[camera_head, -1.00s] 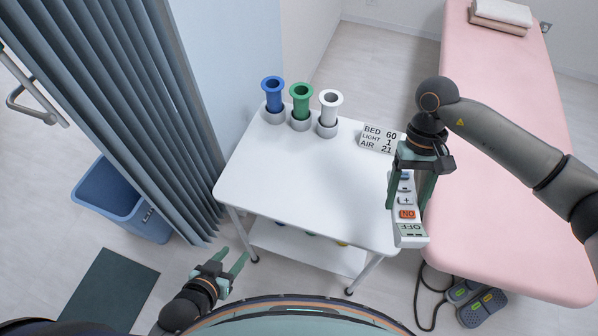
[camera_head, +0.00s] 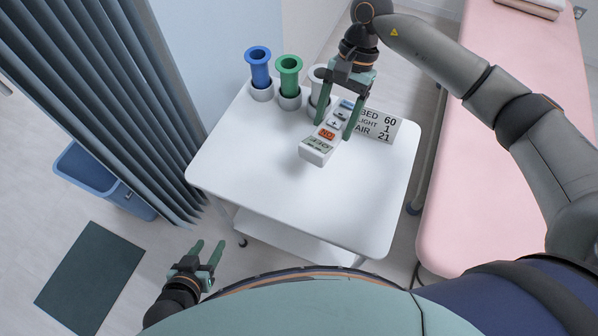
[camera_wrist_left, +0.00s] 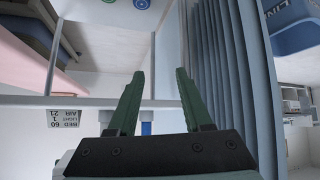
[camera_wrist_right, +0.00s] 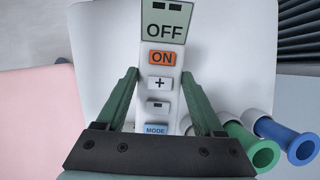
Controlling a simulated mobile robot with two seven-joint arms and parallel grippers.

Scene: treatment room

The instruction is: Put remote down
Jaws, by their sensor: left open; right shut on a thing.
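The remote (camera_head: 319,148) is white with a small display reading OFF, an orange ON button and a blue MODE button. My right gripper (camera_head: 337,122) is shut on its sides and holds it over the white table (camera_head: 240,165), near the white tube. The remote also shows between the fingers in the right wrist view (camera_wrist_right: 161,85), its display end pointing away from the gripper. Whether the remote touches the table is hard to tell; it seems to be above it. My left gripper (camera_head: 209,250) is open and empty, low in front of the table's left side.
Blue (camera_head: 259,70), green (camera_head: 289,78) and white (camera_head: 318,85) tubes stand in holders along the table's back edge. A sign (camera_head: 381,125) reads BED 60, LIGHT 1, AIR 21. The table's middle and front are clear. A pink bed (camera_head: 490,150) stands right, a curtain (camera_head: 110,100) left.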

